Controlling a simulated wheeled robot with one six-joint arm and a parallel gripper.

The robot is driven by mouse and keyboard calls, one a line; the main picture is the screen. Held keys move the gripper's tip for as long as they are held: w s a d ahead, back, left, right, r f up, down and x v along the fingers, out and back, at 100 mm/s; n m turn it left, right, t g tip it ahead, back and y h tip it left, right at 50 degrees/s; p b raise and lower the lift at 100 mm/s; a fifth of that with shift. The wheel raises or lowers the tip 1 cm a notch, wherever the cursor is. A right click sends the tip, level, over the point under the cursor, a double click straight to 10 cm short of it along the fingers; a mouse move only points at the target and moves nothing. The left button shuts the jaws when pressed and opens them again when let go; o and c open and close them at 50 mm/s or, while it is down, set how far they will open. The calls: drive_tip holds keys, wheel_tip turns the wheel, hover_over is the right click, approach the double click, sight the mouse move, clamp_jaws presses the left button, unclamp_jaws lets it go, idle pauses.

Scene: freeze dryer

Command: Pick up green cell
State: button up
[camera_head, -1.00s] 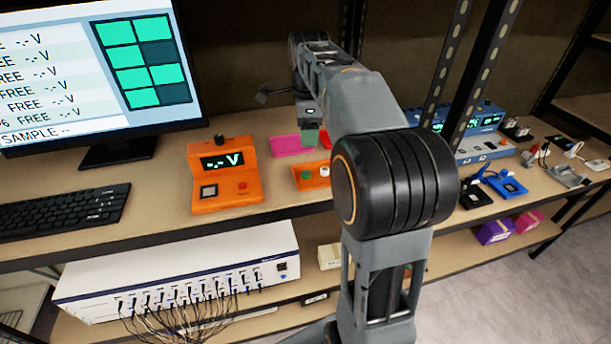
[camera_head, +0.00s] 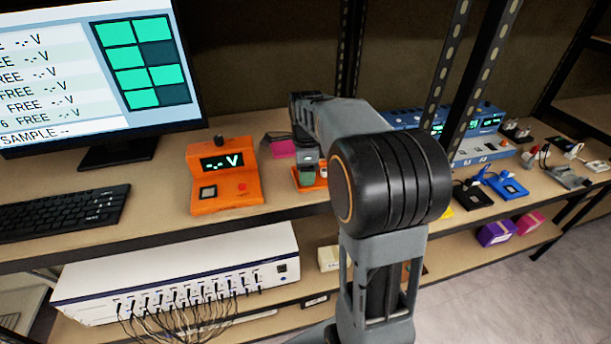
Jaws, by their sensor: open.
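An orange tray (camera_head: 321,183) stands on the upper shelf, right of the orange voltage meter. My gripper (camera_head: 307,177) is low over the left part of this tray, its fingers pointing down. A dull green patch shows at its tip; I cannot tell whether this is the fingers or the green cell. The green cell itself is hidden or not distinguishable now. My gripper is open, and I cannot see whether its fingers touch the cell. My arm covers the right side of the tray.
The orange meter (camera_head: 225,178) stands close on the left, its display without a number. A pink tray (camera_head: 283,149) is just behind my gripper. A monitor (camera_head: 95,75) and keyboard (camera_head: 65,211) are at left. Dark shelf posts (camera_head: 440,85) rise at right.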

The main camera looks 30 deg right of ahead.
drive_tip(key=shift+f, duration=0.15)
drive_tip(key=shift+c, duration=0.3)
drive_tip(key=c, duration=0.9)
drive_tip(key=shift+c, duration=0.2)
